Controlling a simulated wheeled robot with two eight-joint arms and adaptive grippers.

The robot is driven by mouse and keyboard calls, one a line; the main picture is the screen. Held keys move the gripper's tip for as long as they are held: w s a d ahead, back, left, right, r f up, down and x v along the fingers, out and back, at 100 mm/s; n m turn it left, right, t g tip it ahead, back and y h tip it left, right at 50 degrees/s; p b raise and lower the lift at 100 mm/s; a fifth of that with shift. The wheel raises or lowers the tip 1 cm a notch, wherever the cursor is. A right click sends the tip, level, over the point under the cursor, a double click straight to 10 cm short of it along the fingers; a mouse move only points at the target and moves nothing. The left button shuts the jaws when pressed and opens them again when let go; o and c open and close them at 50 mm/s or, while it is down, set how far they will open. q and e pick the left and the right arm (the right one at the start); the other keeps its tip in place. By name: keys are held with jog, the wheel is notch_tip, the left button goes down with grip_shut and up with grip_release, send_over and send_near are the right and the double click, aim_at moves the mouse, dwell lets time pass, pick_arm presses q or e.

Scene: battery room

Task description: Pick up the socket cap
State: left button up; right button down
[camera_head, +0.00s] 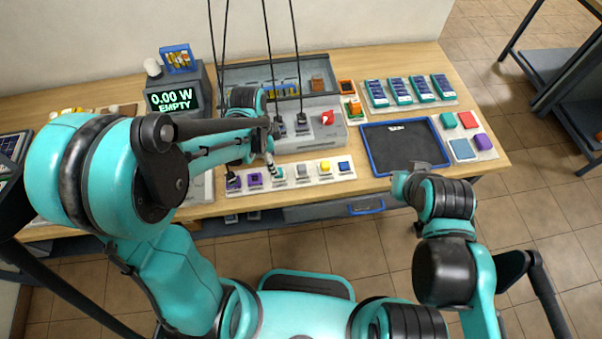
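A pale strip (289,186) near the table's front edge carries a row of small blocks: purple ones (255,180), a teal one (279,173), a grey one (302,171), a yellow one (325,167) and a blue one (344,166). I cannot tell which small piece is the socket cap. My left gripper (270,166) points down over the strip, close to the teal block; its fingers are too small to read. My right gripper (428,168) is by the lower right of the blue-rimmed tray (371,160), partly hidden by its own arm.
A grey test bench (330,134) with a red part (327,117) and hanging cables stands behind the strip. A display (172,101) reads "0.00 W EMPTY". A rack of blue-teal modules (410,103) is at the back right, coloured blocks (463,150) at the right.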

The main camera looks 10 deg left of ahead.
pick_arm(q)
jog(key=f+b, duration=0.1)
jog(key=f, duration=0.4)
jog(key=w+f+b, duration=0.1)
jog(key=f, duration=0.2)
jog(key=shift+w+d+b, duration=0.1)
jog(key=shift+d+b, duration=0.2)
jog(key=shift+d, duration=0.1)
jog(key=shift+c, duration=0.3)
jog(key=c, duration=0.9)
